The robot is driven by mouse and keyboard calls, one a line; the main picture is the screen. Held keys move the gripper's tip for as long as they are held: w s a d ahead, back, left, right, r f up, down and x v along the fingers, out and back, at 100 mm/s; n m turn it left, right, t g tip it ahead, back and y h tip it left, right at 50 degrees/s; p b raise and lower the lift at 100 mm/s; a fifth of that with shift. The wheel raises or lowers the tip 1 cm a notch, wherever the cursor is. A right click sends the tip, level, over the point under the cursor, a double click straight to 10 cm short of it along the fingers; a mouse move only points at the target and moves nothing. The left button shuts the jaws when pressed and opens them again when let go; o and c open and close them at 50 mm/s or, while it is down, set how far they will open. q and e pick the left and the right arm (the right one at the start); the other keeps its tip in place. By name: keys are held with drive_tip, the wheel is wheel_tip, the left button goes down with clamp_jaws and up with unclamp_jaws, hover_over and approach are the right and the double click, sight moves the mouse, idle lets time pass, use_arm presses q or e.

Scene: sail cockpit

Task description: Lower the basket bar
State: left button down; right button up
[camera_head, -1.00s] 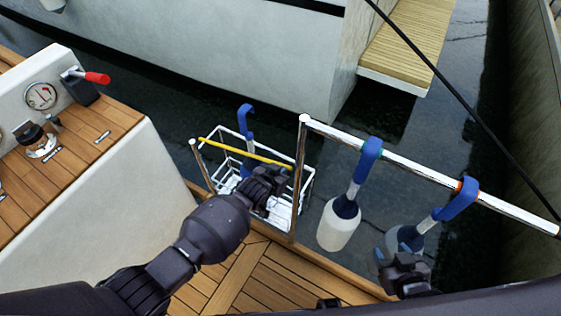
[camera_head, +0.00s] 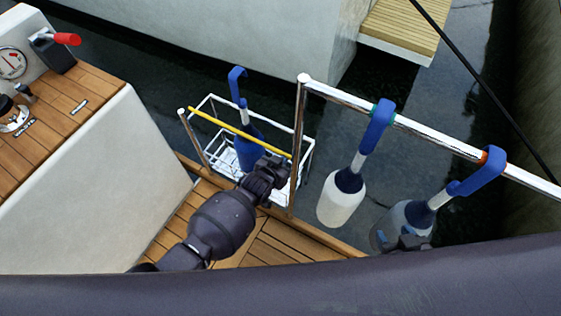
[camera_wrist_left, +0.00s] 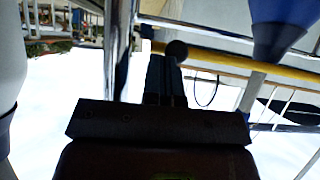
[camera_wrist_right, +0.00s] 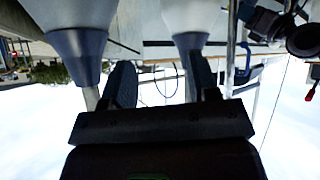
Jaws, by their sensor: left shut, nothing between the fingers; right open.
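The yellow basket bar (camera_head: 240,133) lies across the top of the white wire basket (camera_head: 222,172), between two metal posts. In the left wrist view the yellow bar (camera_wrist_left: 230,65) runs across behind the fingers. A blue fender (camera_head: 249,148) with a blue hook strap stands in the basket. My left gripper (camera_head: 275,168) is shut and empty, close to the bar's right end by the right post; whether it touches the bar I cannot tell. My right gripper (camera_head: 408,243) is in front of the grey fender (camera_head: 390,225). In the right wrist view its fingers (camera_wrist_right: 160,85) are apart.
A white fender (camera_head: 341,203) and the grey one hang by blue straps from the chrome rail (camera_head: 430,140). The teak deck edge (camera_head: 320,236) lies below. A white console (camera_head: 95,170) with a red-handled lever (camera_head: 62,39) is at left. Dark water lies beyond.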

use_arm(q)
drive_tip(key=shift+s+a+f, duration=0.1)
drive_tip(key=shift+s+f, duration=0.15)
drive_tip(key=shift+f, duration=0.25)
drive_tip(key=shift+s+a+f, duration=0.1)
drive_tip(key=shift+s+f, duration=0.15)
drive_tip(key=shift+f, duration=0.2)
use_arm(e)
drive_tip(key=shift+s+f, duration=0.25)
drive_tip(key=shift+f, duration=0.15)
use_arm(q)
drive_tip(key=w+r+p+v, duration=0.1)
drive_tip(key=p+v, duration=0.3)
drive_tip(key=v, duration=0.7)
drive_tip(key=shift+d+r+p, duration=0.25)
drive_tip(key=shift+r+p, duration=0.05)
use_arm(e)
drive_tip(key=r, duration=0.4)
drive_tip(key=shift+w, duration=0.4)
drive_tip(key=shift+d, duration=0.2)
